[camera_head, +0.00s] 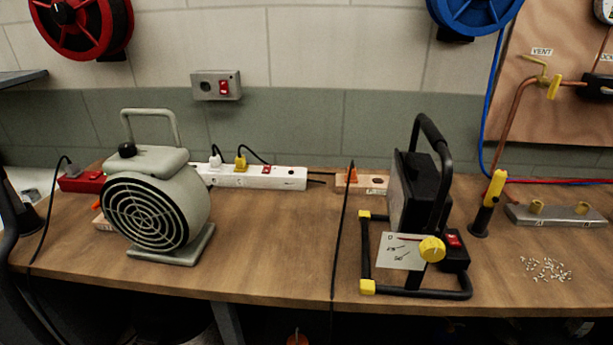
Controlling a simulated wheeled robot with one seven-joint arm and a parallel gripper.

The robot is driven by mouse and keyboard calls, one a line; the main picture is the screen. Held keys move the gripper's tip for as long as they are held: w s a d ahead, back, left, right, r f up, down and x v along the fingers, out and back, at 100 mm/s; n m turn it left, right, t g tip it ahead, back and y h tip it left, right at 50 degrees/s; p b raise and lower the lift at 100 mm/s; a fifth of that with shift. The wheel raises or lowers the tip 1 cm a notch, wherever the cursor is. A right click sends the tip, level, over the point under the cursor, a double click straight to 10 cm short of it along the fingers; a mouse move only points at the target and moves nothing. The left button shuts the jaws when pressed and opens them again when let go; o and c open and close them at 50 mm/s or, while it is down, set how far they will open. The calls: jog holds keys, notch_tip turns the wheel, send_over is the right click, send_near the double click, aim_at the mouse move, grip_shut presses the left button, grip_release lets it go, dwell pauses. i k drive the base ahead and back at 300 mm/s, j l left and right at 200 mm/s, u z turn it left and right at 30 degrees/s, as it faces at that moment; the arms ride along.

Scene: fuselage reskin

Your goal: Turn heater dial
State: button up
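A yellow dial (432,249) sits at the front of a black-framed unit (408,190) with yellow corner pieces, on the right half of the bench. A white card (400,252) with a red pointer line and printed marks stands beside this dial; the marks are too small to read surely. A red switch (453,240) is just right of the dial. A grey-green round unit (157,210) with a black grille stands at left, with a black knob (127,150) on top. I cannot tell for certain which unit is the heater. My gripper is not in view.
A white power strip (265,178) with plugs lies at the back of the wooden bench (270,250). A black cable (342,230) hangs over the front edge. A yellow-and-black tool (488,205) stands right of the framed unit, near scattered small fasteners (546,269). The middle bench is clear.

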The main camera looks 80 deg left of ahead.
aim_at(128, 149)
jog(key=u, duration=3.2)
